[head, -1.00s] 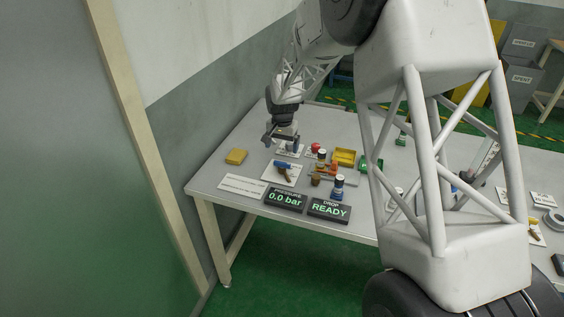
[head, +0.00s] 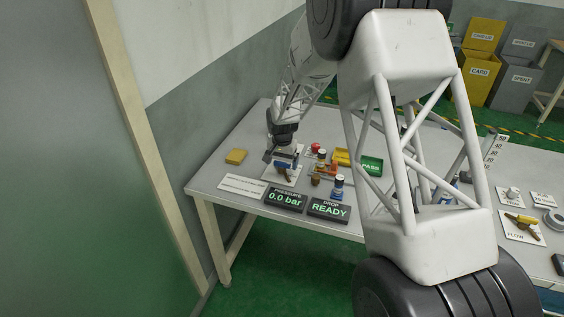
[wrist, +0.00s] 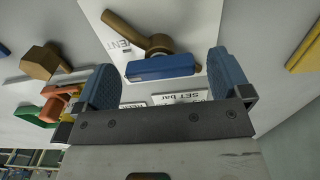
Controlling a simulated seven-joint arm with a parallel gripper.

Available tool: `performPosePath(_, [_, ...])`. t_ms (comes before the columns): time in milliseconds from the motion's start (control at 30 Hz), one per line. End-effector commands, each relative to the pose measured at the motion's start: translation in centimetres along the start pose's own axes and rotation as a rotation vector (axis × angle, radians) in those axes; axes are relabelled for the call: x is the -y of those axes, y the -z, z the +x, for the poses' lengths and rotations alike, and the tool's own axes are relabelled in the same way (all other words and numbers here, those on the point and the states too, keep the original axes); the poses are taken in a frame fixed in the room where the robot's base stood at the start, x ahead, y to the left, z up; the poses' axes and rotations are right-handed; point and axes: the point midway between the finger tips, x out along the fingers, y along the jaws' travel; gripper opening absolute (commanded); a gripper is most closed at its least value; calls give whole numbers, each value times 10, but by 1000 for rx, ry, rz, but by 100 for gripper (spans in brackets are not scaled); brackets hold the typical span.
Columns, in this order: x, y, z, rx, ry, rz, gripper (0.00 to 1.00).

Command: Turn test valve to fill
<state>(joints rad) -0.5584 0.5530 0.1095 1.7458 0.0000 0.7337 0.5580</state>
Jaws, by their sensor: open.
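The test valve shows in the wrist view as a brass body with a lever (wrist: 155,42) and a blue handle bar (wrist: 162,67), on a white plate (wrist: 98,12) with the lettering "ENT" partly visible. In the head view the brass part of the valve (head: 285,178) shows just below my gripper (head: 283,163), which hides most of it. In the wrist view my gripper (wrist: 165,78) is open, with one blue fingertip on each side of the blue bar. A gap shows on both sides. I cannot tell how far above the bar the fingertips are.
A pressure display (head: 285,200) reads 0.0 bar and a drop display (head: 329,210) reads READY at the front edge. A small bottle (head: 338,187), a brass fitting (head: 316,181) and an orange-handled part (head: 330,169) stand right of the valve. A yellow block (head: 236,156) lies left.

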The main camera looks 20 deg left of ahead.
Motion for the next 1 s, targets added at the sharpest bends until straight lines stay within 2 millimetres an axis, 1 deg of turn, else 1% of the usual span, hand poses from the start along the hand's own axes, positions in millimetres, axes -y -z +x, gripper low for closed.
performPosePath(233, [0, 0, 0, 0, 0, 0, 96])
performPosePath(500, [0, 0, 0, 0, 0, 0, 54])
performPosePath(567, [0, 0, 0, 0, 0, 0, 46])
performPosePath(833, [0, 0, 0, 0, 0, -17, 46])
performPosePath(1000, [0, 0, 0, -1, 1, -69, 46])
